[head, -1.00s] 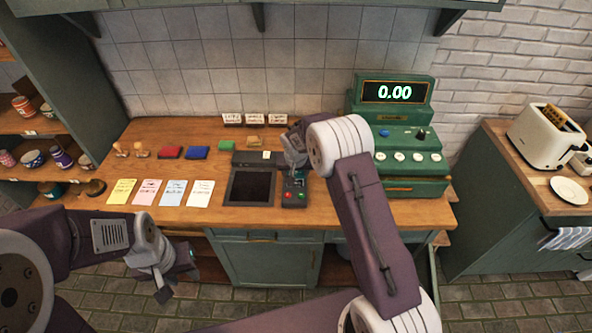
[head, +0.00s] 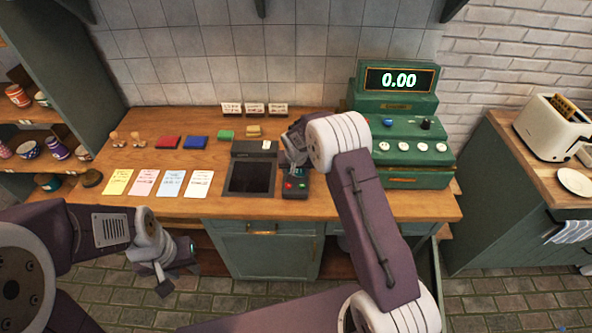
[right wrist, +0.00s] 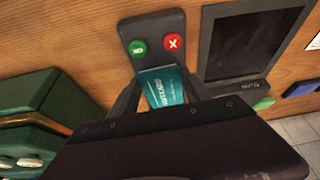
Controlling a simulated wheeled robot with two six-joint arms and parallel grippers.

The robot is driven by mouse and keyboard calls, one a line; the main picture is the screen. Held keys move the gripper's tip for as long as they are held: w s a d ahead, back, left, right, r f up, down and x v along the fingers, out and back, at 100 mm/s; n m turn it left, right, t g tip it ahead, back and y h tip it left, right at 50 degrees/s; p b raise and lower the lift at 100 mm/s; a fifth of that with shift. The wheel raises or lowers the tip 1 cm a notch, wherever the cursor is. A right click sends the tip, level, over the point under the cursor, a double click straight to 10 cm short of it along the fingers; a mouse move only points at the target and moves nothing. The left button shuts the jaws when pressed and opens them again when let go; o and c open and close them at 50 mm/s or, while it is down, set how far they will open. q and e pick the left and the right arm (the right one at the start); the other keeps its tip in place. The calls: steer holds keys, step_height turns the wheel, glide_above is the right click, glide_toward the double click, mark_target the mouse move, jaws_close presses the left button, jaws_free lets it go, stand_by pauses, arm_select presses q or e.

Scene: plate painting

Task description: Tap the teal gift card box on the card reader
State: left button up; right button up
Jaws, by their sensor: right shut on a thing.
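The card reader (head: 295,190) is a dark block with a red and a green button on the wooden counter. It also shows in the right wrist view (right wrist: 151,25). My right gripper (right wrist: 163,90) is shut on the teal gift card box (right wrist: 165,84), one end of which covers the part of the reader below the buttons. I cannot tell whether they touch. In the head view my right gripper (head: 297,163) is over the reader's back part and largely hides the box. My left gripper (head: 178,277) is open and empty, low in front of the counter.
A green cash register (head: 400,130) showing 0.00 stands right of my right gripper. A dark pad (head: 250,178) lies left of the reader. Several paper cards (head: 172,183), coloured boxes and stamps lie further left. A toaster (head: 556,127) stands on the right counter.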

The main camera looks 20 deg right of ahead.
stand_by(0.3)
step_height(320, 180, up, 10)
steer(key=p, duration=0.6)
steer(key=shift+p, duration=0.3)
